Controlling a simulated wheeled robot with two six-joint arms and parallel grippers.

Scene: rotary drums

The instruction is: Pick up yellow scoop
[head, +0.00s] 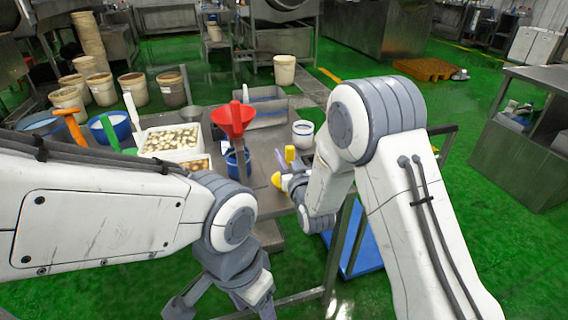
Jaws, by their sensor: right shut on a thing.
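The yellow scoop (277,180) shows as a yellow piece at my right gripper (288,176), above the metal table. A second yellow piece (290,154) sticks up just behind the gripper. My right gripper is shut on the scoop; its fingers are small and partly hidden by my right arm. My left gripper (212,298) hangs low at the bottom of the picture, in front of the table and away from the scoop.
On the table (262,203) stand a blue container (238,165) with a red funnel (233,119), a white bin (172,141) of pale pieces, a white cup (303,133) and a metal tray (264,105). An orange-handled tool (71,124) and blue-rimmed tubs are at left. Green floor is open at right.

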